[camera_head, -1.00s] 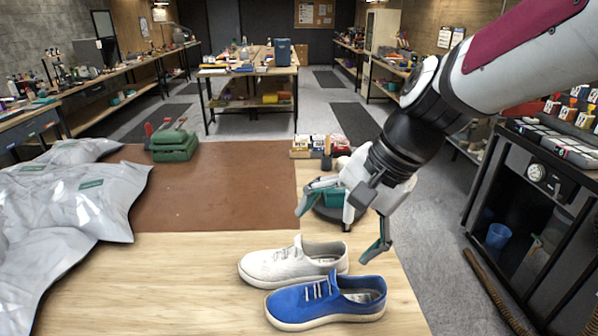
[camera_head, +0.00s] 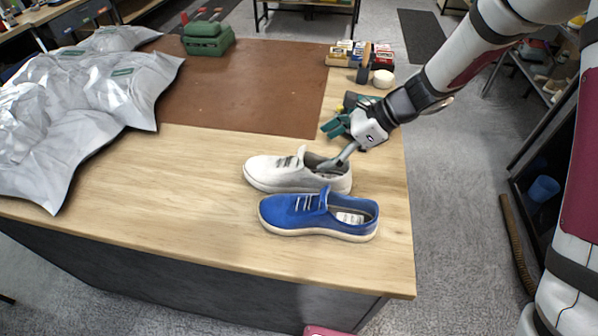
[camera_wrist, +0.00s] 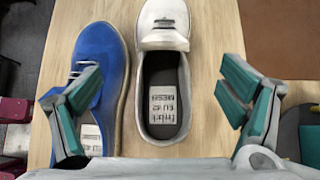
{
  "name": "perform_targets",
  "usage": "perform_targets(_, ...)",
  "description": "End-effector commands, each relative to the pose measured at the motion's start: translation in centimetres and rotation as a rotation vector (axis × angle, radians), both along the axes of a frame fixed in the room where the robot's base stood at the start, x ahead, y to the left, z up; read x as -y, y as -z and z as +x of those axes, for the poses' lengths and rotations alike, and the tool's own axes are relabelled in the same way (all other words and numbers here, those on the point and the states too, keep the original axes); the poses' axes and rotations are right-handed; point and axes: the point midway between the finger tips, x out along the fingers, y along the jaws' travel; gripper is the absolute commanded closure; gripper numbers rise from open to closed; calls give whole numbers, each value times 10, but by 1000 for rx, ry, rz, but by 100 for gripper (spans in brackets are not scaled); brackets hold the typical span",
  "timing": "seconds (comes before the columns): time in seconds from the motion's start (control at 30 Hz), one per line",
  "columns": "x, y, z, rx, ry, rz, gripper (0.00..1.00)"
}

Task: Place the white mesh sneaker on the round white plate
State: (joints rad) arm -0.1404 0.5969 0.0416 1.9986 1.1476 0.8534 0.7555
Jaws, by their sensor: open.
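The white mesh sneaker (camera_head: 272,172) lies on the wooden tabletop, toe to the left, just behind the blue sneaker (camera_head: 300,213). My gripper (camera_head: 333,146) is open and empty above the white sneaker's heel end. In the wrist view, my gripper (camera_wrist: 158,72) has its fingers spread on either side of the white sneaker (camera_wrist: 165,62). The left finger overlaps the blue sneaker (camera_wrist: 105,48); the right finger is over bare wood. Contact cannot be told. A dark round item with yellow (camera_wrist: 294,128) is partly hidden behind the right finger. No round white plate shows clearly.
A brown mat (camera_head: 250,88) covers the back of the table. Silvery bags (camera_head: 75,105) lie at left, and a green toolbox (camera_head: 207,38) stands behind. Small boxes (camera_head: 352,52) and a small round white item (camera_head: 383,78) are at back right. The front-left wood is clear.

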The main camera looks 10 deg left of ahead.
Motion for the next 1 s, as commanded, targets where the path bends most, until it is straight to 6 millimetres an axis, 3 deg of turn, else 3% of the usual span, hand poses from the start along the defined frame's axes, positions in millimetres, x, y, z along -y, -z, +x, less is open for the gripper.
perform_targets(0.2,-28,27,-3,-1,-4,0,10)
perform_targets(0.47,-40,40,-2,2,-4,-1,10)
perform_targets(0.8,-67,71,-1,1,-4,-2,10)
perform_targets(1.0,-73,77,-1,2,-2,-1,10)
